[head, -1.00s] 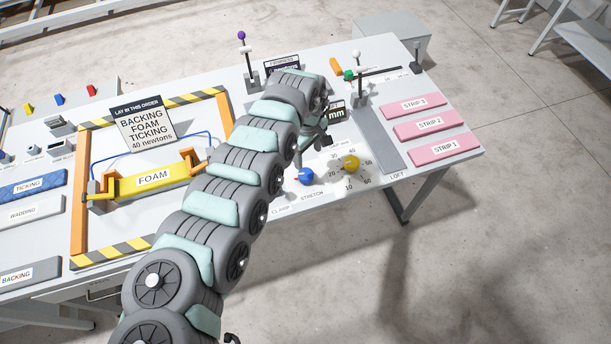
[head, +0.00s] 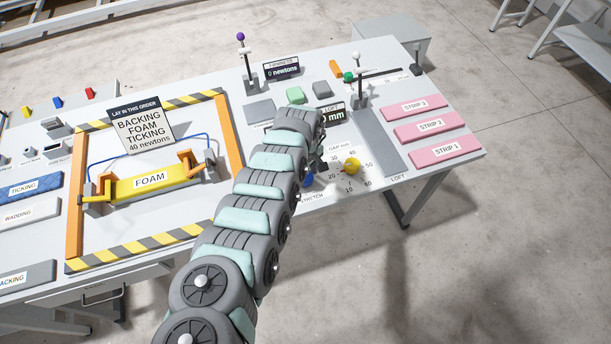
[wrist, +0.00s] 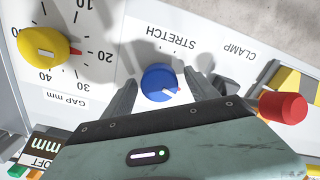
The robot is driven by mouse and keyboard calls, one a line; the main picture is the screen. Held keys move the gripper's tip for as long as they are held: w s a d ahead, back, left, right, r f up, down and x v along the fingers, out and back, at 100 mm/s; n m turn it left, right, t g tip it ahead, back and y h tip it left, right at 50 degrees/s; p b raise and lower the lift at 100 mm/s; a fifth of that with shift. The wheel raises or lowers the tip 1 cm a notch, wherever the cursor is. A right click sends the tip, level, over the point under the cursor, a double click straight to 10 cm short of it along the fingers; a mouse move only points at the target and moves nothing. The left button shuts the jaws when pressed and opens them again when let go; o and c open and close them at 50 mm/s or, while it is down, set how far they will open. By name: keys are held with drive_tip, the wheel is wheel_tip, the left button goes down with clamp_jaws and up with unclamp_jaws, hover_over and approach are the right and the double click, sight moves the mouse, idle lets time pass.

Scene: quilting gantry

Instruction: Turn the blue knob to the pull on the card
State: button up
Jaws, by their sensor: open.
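A small display (head: 283,71) at the back reads 0 newtons. The blue knob (head: 308,182) is mostly hidden behind my arm in the head view. In the wrist view the blue knob (wrist: 157,80) sits by the STRETCH label, with a red pointer mark at its lower right. My gripper (wrist: 161,82) is open, with one finger on each side of the knob and visible gaps. I cannot tell how deep the fingertips reach. My gripper (head: 317,165) is partly hidden in the head view.
The yellow knob (head: 351,166) with a GAP mm scale is close on the right. A red-ended handle (wrist: 282,107) is near the CLAMP label. Pink strips (head: 430,126) lie at the right. The yellow foam piece (head: 150,182) is in the striped frame (head: 138,246).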

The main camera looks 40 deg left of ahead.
drive_tip(key=shift+c, duration=0.2)
drive_tip(key=c, duration=1.3)
drive_tip(key=shift+r, duration=0.1)
drive_tip(key=shift+m+p, duration=0.3)
drive_tip(key=shift+p, duration=0.1)
drive_tip(key=shift+w+r+m+p, duration=0.1)
drive_tip(key=shift+r+m+p, duration=0.05)
drive_tip(key=shift+m+p, duration=0.75)
drive_tip(key=m, duration=0.3)
drive_tip(key=shift+m, duration=0.3)
drive_tip(key=m, duration=0.4)
drive_tip(key=shift+m+p, duration=0.3)
drive_tip(key=shift+p, duration=0.1)
drive_tip(key=shift+f+m, duration=0.2)
drive_tip(key=shift+m, duration=1.9)
